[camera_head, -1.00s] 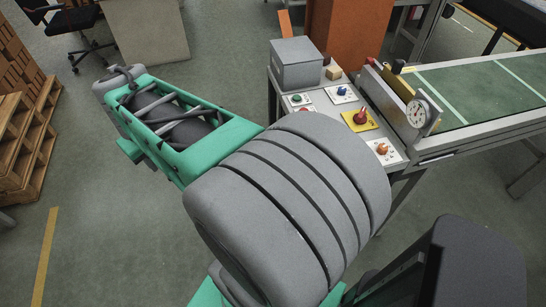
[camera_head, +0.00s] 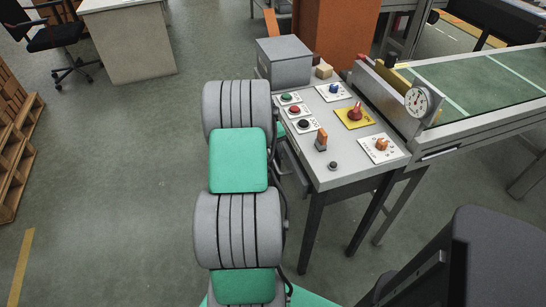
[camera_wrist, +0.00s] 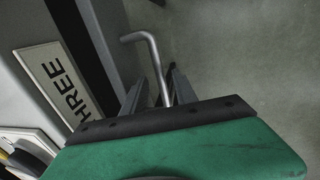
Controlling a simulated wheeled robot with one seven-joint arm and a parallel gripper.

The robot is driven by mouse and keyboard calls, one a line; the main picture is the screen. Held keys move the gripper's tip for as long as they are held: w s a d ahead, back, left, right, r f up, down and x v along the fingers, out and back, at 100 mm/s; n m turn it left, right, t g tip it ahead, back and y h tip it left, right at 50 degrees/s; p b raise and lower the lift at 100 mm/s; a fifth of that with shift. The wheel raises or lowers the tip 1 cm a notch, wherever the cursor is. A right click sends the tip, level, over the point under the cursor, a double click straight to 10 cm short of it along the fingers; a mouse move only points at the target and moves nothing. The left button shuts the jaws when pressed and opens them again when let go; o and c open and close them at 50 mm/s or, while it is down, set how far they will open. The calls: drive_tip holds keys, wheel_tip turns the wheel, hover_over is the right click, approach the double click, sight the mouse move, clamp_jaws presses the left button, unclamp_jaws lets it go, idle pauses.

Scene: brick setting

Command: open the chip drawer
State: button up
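In the wrist view, a bent metal rod (camera_wrist: 155,62), which looks like a handle, lies between the two fingers of my gripper (camera_wrist: 156,88). The fingers stand apart, with gaps showing beside the rod, and do not appear closed on it. Left of it is a pale panel with a label reading "THREE" (camera_wrist: 66,78), next to a dark strip. In the head view, a grey part (camera_head: 292,163) at the control table's left side may belong to the chip drawer, but my arm covers most of it. My gripper is hidden there.
The control table (camera_head: 345,178) carries several buttons and knobs, a grey box (camera_head: 284,62) and a small wooden block (camera_head: 323,71). A green conveyor (camera_head: 480,80) with a dial gauge (camera_head: 418,101) adjoins it. Open floor (camera_head: 130,180) lies to the left.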

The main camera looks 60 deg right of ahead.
drive_tip(key=shift+f, duration=0.1)
clamp_jaws()
idle(0.3)
idle(1.1)
